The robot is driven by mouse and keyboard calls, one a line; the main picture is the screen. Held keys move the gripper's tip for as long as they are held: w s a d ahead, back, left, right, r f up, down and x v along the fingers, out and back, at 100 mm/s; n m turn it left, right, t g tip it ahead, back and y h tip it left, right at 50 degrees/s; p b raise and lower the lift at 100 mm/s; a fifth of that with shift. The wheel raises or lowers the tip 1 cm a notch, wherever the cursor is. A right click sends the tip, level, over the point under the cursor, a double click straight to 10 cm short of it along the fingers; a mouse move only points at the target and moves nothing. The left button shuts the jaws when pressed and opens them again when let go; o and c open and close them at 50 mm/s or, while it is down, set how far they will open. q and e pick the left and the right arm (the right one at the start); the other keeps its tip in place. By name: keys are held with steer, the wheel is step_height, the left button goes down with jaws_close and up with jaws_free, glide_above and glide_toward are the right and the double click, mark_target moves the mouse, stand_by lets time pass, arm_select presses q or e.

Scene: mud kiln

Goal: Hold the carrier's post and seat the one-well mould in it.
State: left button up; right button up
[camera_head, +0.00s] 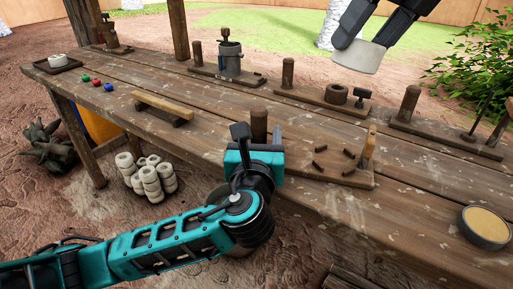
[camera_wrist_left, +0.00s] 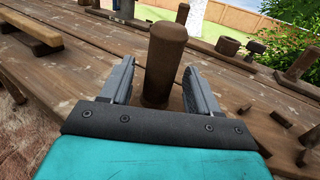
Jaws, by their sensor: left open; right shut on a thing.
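The carrier (camera_head: 333,171) is a low board on the bench with several short dark pegs, a pale upright at its right end and a thick round wooden post (camera_head: 259,122) at its left. My left gripper (camera_head: 258,133) is open at this post. In the left wrist view the post (camera_wrist_left: 163,65) stands upright between the two fingers, with gaps on both sides. My right gripper (camera_head: 366,40) is shut on a pale grey round block, which looks like the mould (camera_head: 358,57). It is in the air above the back of the bench, apart from the carrier. Its well is not visible.
Similar boards with posts stand along the back, one with a dark ring (camera_head: 336,93), one with a dark pot (camera_head: 230,60). A round tan-filled dish (camera_head: 487,228) lies at right front. A wooden bar (camera_head: 163,105) lies left.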

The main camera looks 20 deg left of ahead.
arm_select(q)
steer(key=shift+w+a, duration=0.15)
steer(key=shift+w, duration=0.45)
jaws_close()
stand_by(0.7)
arm_select(e)
step_height(320, 180, down, 12)
steer(key=t+h, duration=0.1)
steer(key=h, duration=0.1)
steer(key=shift+s+a+f+n+t, duration=0.2)
steer(key=shift+a+n+t, duration=0.05)
steer(key=shift+n+t, duration=0.05)
